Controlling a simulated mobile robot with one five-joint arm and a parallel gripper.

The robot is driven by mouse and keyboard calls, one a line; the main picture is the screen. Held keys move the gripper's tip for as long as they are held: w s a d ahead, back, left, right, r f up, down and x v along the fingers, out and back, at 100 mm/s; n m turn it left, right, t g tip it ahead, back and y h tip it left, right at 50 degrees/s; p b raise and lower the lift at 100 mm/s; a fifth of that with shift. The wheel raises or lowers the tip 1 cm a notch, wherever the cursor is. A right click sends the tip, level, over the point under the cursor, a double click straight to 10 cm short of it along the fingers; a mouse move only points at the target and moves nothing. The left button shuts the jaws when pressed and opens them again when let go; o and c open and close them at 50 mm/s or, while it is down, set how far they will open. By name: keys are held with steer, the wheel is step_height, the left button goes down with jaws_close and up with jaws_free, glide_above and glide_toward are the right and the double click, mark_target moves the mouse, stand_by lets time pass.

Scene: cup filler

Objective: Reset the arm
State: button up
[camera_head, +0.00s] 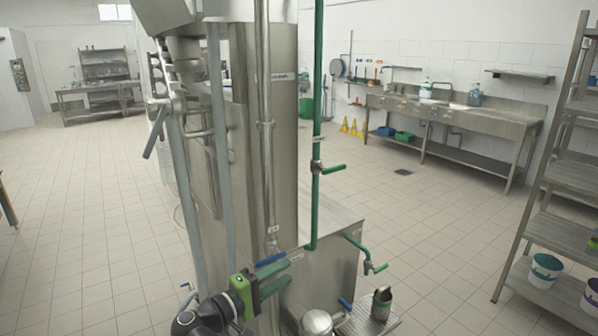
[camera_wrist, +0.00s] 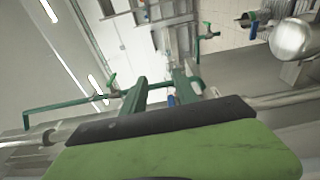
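My gripper (camera_head: 284,276) is at the bottom centre of the head view, in front of the steel machine (camera_head: 270,120). Its two green fingers point to the right and stand apart. In the wrist view my gripper (camera_wrist: 160,85) also shows its fingers spread, with no object clearly held between them. A blue handle (camera_head: 271,259) appears close beside the upper finger; whether they touch I cannot tell. My arm runs down out of the picture at the bottom.
A dark cup (camera_head: 381,305) stands on a small ledge right of my gripper, near a round steel vessel (camera_head: 317,322). Shelving (camera_head: 550,230) stands at the right. Open tiled floor (camera_head: 90,230) lies left.

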steer(key=w+d+f+m+g+h+p, duration=0.1)
steer(key=w+d+m+g, duration=0.15)
steer(key=d, duration=0.55)
steer(key=w+d+f+m+g, duration=0.1)
steer(key=d+g, duration=0.2)
steer(key=d, duration=0.5)
steer(key=s+d+f+m+g+y+p, duration=0.1)
steer(key=d+f+m+g+y, duration=0.15)
steer(key=d+f, duration=0.4)
steer(key=s+d+f+m+g+y+p, duration=0.1)
steer(key=s+d+f+g, duration=0.15)
steer(key=d, duration=0.75)
step_height(320, 180, down, 6)
steer(key=s+d+m+g+y, duration=0.1)
steer(key=s+m+g+y, duration=0.1)
steer(key=y, duration=0.3)
steer(key=a+f+y, duration=0.2)
steer(key=a+y, duration=0.3)
steer(key=a, duration=0.4)
steer(key=shift+s+a+f+p, duration=0.3)
steer(key=shift+s+p, duration=0.05)
